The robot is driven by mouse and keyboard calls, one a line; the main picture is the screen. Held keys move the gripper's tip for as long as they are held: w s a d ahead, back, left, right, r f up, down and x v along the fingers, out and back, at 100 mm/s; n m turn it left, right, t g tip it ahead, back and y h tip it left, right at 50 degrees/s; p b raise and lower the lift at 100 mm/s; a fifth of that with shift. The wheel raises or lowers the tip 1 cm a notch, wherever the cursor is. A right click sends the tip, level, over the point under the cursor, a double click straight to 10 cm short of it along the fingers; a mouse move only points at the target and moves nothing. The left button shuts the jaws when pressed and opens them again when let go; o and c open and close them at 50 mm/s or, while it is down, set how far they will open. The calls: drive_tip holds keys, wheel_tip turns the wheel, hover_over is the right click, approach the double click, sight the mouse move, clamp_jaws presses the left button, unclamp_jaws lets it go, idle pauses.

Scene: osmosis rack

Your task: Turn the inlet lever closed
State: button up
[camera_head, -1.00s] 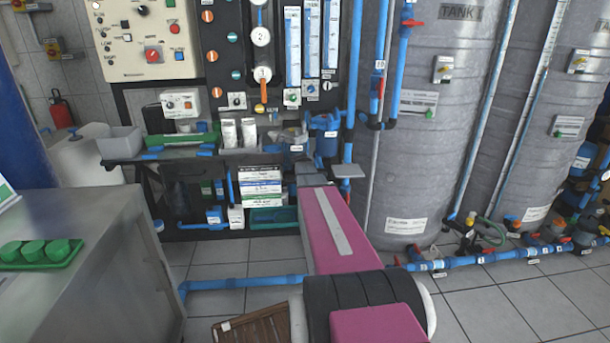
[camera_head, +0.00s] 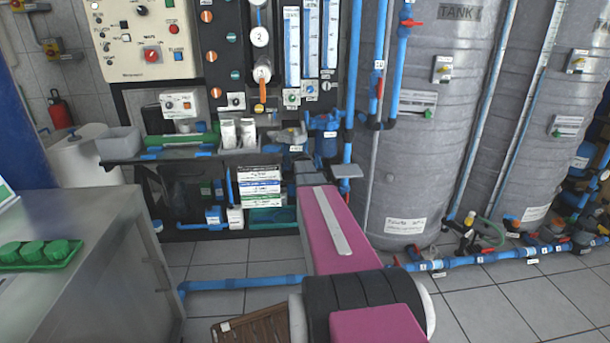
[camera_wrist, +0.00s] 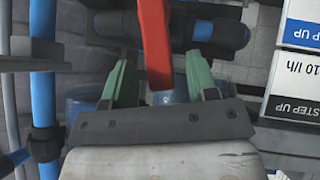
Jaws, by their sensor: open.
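A red lever (camera_wrist: 154,45) hangs into the wrist view from the top edge, beside a dark fitting with a blue end. My gripper (camera_wrist: 160,82) is open, with one green finger on each side of the lever's lower part. The lever's end reaches down between the fingers. I cannot tell whether either finger touches it. In the head view, my pink arm reaches toward the lower front of the rack, and I cannot make out the fingers or this lever there.
A blue vertical pipe (camera_wrist: 43,90) runs beside my gripper at the left of the wrist view. White labels (camera_wrist: 300,50) are at the right. In the head view, large grey tanks (camera_head: 425,150) stand right of the rack, and a metal counter (camera_head: 95,260) is at left.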

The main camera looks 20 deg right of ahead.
drive_tip(key=v, duration=0.9)
drive_tip(key=shift+s+a+r, duration=0.1)
drive_tip(key=c, duration=0.5)
drive_tip(key=shift+a+f, duration=0.1)
drive_tip(key=shift+f, duration=0.25)
clamp_jaws()
wheel_tip(320, 180, down, 8)
drive_tip(key=a+n+g+h, duration=0.3)
drive_tip(key=n+h, duration=0.1)
drive_tip(key=h, duration=0.2)
drive_tip(key=w+a+f+n+t+h, duration=0.1)
drive_tip(key=w+a+n+t+h, duration=0.2)
drive_tip(key=a+n+t+h, duration=0.45)
drive_tip(key=w+d+r+m+g, duration=0.1)
drive_tip(key=w+d+r+g, duration=0.1)
drive_tip(key=d, duration=0.8)
drive_tip(key=shift+w+d+r+g+y, duration=0.15)
drive_tip(key=shift+w+r+g+y, duration=0.25)
drive_tip(key=shift+w, duration=0.3)
